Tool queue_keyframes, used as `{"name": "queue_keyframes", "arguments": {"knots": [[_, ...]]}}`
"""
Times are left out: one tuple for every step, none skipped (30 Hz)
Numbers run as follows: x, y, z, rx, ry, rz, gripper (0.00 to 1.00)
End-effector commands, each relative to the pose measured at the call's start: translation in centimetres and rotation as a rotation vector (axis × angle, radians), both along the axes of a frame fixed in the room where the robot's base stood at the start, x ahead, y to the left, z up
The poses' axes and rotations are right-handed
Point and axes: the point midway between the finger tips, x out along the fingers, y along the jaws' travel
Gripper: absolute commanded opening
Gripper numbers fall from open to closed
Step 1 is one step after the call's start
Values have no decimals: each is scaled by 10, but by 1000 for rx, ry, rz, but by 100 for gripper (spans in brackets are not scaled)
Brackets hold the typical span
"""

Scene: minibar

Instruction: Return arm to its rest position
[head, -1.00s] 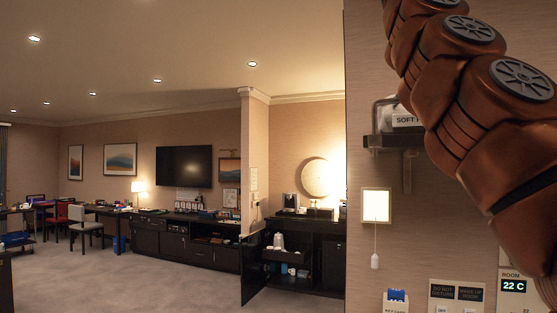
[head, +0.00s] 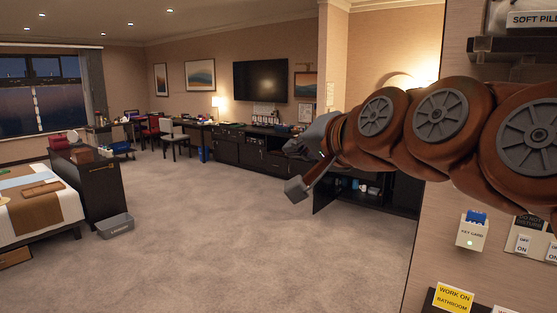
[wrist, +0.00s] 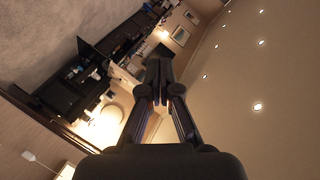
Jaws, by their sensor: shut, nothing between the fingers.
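My arm (head: 440,125) is brown-orange with grey round joint covers. It reaches in from the right edge of the head view and lies roughly level across the upper right. My gripper (head: 292,150) is at its left end, in the air in front of the dark cabinets. In the wrist view my gripper (wrist: 158,72) has its dark fingers together, with nothing between them.
A key card holder (head: 472,232) and switches are on the wall at right, below my arm. A shelf (head: 515,48) is above it. A bed (head: 40,205) and dark cabinet (head: 95,195) stand at left. The carpet (head: 230,240) between is clear.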

Motion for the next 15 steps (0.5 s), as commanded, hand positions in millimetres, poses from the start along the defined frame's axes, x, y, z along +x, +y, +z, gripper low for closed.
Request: {"name": "queue_keyframes", "arguments": {"knots": [[-5,-3,-31,-65,52,8,0],[-9,-5,-48,-105,83,17,0],[-15,-9,-72,-156,125,27,0],[-20,-12,-90,-195,158,36,0],[-26,-15,-108,-234,193,46,0],[-34,-21,-130,-281,236,60,0],[-41,-25,-146,-316,268,69,0],[-49,-30,-163,-351,304,81,0],[-60,-36,-185,-396,354,97,0],[-68,-42,-199,-429,387,107,0],[-77,-47,-214,-460,420,120,0],[-91,-55,-234,-501,472,139,0],[-101,-61,-248,-531,510,152,0],[-112,-67,-262,-558,547,166,0],[-127,-75,-279,-594,597,188,0]]}}
